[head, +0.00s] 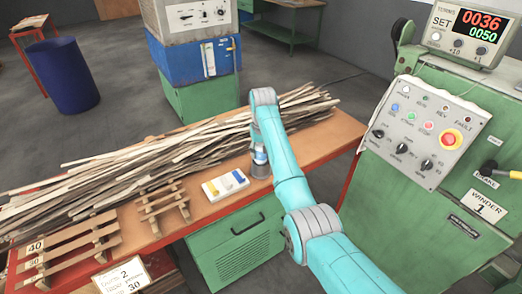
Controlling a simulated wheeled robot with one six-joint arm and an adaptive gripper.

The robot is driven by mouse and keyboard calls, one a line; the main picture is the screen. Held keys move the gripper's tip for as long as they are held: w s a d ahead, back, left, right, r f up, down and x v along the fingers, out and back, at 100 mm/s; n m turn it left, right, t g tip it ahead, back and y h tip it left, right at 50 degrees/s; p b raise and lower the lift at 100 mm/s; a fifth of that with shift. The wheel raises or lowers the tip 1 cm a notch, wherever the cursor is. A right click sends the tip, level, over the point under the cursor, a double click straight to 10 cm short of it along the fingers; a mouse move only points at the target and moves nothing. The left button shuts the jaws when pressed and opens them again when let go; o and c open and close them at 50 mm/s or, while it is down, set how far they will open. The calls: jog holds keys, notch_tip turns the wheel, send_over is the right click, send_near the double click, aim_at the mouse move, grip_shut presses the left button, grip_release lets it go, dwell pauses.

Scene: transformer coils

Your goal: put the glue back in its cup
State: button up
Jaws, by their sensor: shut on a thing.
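The glue (259,155), a small bottle with white and blue on it, shows at the left edge of my forearm. It appears upright at the mouth of a small grey cup (261,171) on the workbench. I cannot tell how deep it sits in the cup. My gripper (257,145) is mostly hidden behind my blue forearm. The little of it that shows is right above the cup, shut on the glue.
A white tray with yellow and blue pieces (212,191) lies left of the cup. Wooden strips (150,165) cover the back of the bench (205,209). Small wooden racks (163,208) stand left. The green winder machine (450,190) stands close at right.

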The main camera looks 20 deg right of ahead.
jog(key=o, duration=1.3)
jog(key=r, duration=0.7)
jog(key=shift+s+r, duration=0.25)
jog(key=shift+s, duration=0.15)
